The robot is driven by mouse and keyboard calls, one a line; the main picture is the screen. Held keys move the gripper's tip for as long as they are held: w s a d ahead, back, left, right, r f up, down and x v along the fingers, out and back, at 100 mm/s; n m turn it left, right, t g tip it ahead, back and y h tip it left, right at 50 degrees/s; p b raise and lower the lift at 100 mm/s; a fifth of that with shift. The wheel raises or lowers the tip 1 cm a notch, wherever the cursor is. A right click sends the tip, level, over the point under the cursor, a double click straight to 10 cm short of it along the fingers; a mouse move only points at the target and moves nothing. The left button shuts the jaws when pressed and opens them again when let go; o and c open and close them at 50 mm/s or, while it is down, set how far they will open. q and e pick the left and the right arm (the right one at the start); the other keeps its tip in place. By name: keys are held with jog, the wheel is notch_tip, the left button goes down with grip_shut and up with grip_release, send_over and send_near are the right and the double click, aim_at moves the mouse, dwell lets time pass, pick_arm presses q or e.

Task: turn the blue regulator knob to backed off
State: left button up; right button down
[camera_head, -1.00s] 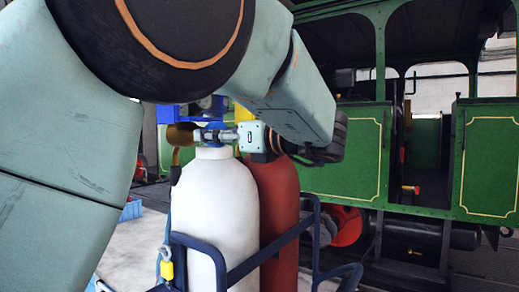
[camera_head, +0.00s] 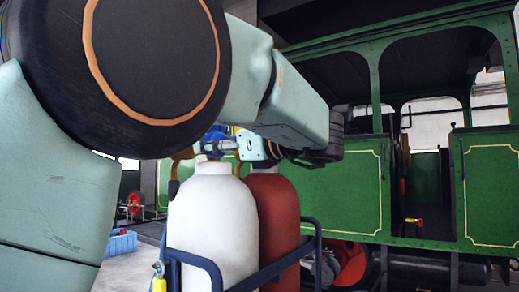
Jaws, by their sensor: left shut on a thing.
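The white gas cylinder (camera_head: 212,225) stands upright at lower centre, with a red cylinder (camera_head: 275,215) behind it to the right. My left arm comes in from the left and arches over them. My left gripper (camera_head: 207,148) is just above the white cylinder's neck, its fingers pointing left. It is shut on the blue regulator knob (camera_head: 214,135), of which only a small blue part shows above the fingers. My arm hides much of the regulator, and I cannot read the knob's turn. My right gripper is out of view.
A dark blue rail frame (camera_head: 262,276) encloses the cylinders' front and right side. The green steam tram (camera_head: 345,190) fills the right side behind them. A blue crate (camera_head: 121,243) sits on the floor at left.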

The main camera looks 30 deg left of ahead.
pick_arm(q)
jog(key=shift+f, duration=0.1)
jog(key=o, duration=0.7)
jog(key=shift+a, duration=0.1)
jog(key=o, duration=0.5)
jog(key=shift+a, duration=0.2)
jog(key=shift+c, duration=0.2)
jog(key=shift+d, duration=0.1)
jog(key=shift+d, duration=0.15)
